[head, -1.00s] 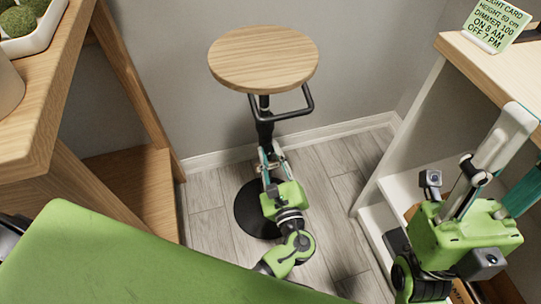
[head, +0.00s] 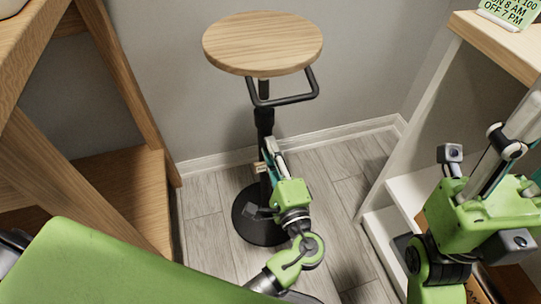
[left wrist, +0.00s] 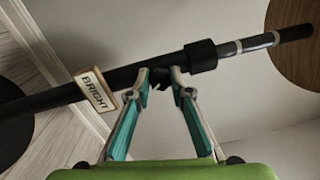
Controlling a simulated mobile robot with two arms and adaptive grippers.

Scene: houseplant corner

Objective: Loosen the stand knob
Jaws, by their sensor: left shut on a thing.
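The stand has a round wooden top (head: 262,43), a black post (head: 264,122) with a bent black bar under the top, and a round black base (head: 250,228). The small dark stand knob (left wrist: 160,78) sticks out from the post just below a thicker black collar (left wrist: 201,56). My left gripper (head: 270,147) reaches up from below, beside the post. In the left wrist view its fingertips (left wrist: 161,74) are shut on the knob, one on each side, hiding most of it. My right gripper (head: 510,135) is raised at the right, away from the stand; its fingers are partly cut off.
A tan tag reading BRIGHT (left wrist: 95,90) is on the post close to the left fingers. A wooden shelf unit (head: 125,195) stands at the left and a white shelf unit (head: 425,120) with a green card (head: 512,12) at the right. Grey floor (head: 335,190) lies between.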

